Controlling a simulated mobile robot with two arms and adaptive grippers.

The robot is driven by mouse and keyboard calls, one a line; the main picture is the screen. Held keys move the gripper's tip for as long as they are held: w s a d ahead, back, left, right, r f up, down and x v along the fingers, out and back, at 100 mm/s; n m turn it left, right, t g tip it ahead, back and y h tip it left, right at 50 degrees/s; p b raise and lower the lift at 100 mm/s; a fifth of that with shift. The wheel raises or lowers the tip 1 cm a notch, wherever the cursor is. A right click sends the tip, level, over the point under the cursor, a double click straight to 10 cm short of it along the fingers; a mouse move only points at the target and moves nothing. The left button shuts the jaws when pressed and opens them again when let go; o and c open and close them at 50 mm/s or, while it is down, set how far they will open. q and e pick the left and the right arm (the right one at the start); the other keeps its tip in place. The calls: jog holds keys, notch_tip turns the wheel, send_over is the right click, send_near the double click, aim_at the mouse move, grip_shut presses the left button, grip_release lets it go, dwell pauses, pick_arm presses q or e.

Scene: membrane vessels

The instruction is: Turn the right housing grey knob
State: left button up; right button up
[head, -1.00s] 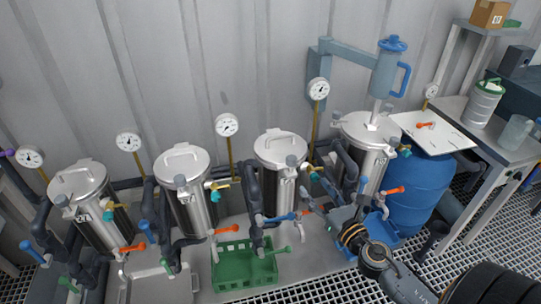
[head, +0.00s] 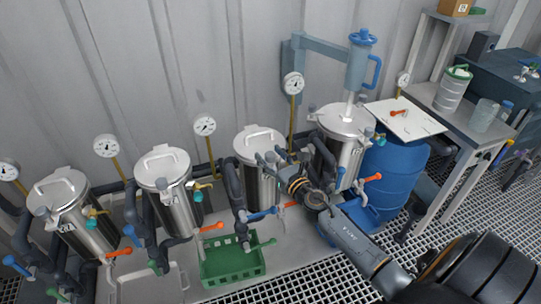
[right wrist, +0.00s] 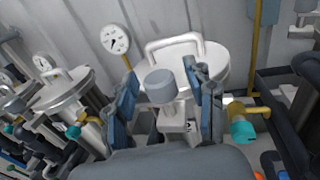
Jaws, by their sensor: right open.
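Several steel housings with lids stand in a row along the wall. In the right wrist view, a grey knob (right wrist: 160,86) stands upright on a pale stem in front of a housing with a white lid (right wrist: 208,66). My right gripper (right wrist: 164,100) is open, with one blue-grey finger on each side of the knob and visible gaps between. In the head view, my right gripper (head: 270,157) is in front of the third housing from the left (head: 255,180) and largely hides its knob. The rightmost housing (head: 345,155) has its own grey knob (head: 312,117). My left gripper is out of view.
A teal-handled valve (right wrist: 243,128) and dark pipes (right wrist: 285,140) lie right of the gripper. Pressure gauges (head: 293,84) stand behind. A green crate (head: 232,268) lies below, a blue barrel (head: 395,180) to the right, beside a bench (head: 450,120).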

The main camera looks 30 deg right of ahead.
jog(key=shift+c, duration=0.4)
grip_shut()
